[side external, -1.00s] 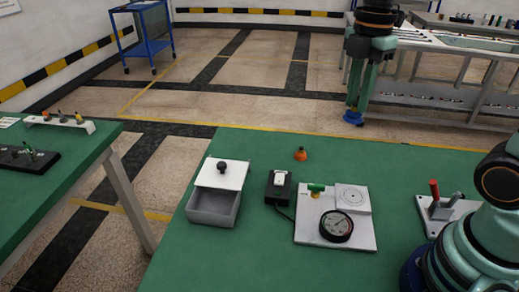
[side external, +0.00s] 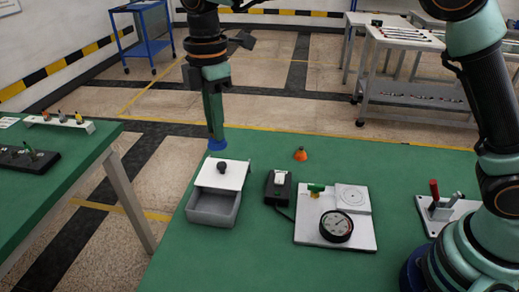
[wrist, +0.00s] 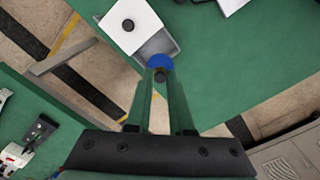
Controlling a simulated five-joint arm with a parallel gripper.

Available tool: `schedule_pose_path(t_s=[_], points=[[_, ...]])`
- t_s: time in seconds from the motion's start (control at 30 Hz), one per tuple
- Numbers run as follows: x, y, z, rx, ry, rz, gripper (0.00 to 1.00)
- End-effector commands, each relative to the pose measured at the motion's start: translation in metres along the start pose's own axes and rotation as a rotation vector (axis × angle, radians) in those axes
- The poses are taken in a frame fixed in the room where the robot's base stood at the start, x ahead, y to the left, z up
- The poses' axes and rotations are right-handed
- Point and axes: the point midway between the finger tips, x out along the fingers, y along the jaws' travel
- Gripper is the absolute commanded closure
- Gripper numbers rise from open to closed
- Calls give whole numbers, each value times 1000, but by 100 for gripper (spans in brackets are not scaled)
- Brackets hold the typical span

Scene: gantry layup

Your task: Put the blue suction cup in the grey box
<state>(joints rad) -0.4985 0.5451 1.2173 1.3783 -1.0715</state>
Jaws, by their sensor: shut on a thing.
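My gripper (side external: 215,125) hangs above the far left part of the green table, behind the grey box. It is shut on the blue suction cup (side external: 217,145), which points downward below the fingers. The cup also shows at the fingertips in the wrist view (wrist: 160,60). The grey box (side external: 212,216) stands on the table, its near part uncovered. A white lid (side external: 233,182) with a black knob covers its far part. In the wrist view, the cup overlaps the picture of the open grey part (wrist: 158,43), and the lid (wrist: 148,15) lies beyond.
Right of the box are a black switch block (side external: 279,190), a white plate (side external: 366,242) with a dial gauge (side external: 336,226), and a red-handled clamp (side external: 436,203). An orange cone (side external: 300,154) stands behind them. A second green table (side external: 62,181) is at left, across a gap.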

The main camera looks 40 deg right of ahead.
Motion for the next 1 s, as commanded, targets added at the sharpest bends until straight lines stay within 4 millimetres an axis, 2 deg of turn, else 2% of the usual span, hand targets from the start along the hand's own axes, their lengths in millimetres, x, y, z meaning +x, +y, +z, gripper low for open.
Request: schedule_pose_path(t_s=[0.53,0.67,0.87,1.0], points=[[126,-1,1,0,-3,-6,100],[144,-1,0,0,-2,-3,100],[156,-1,0,-1,-1,-2,100],[172,-1,1,-1,-2,-4,100]])
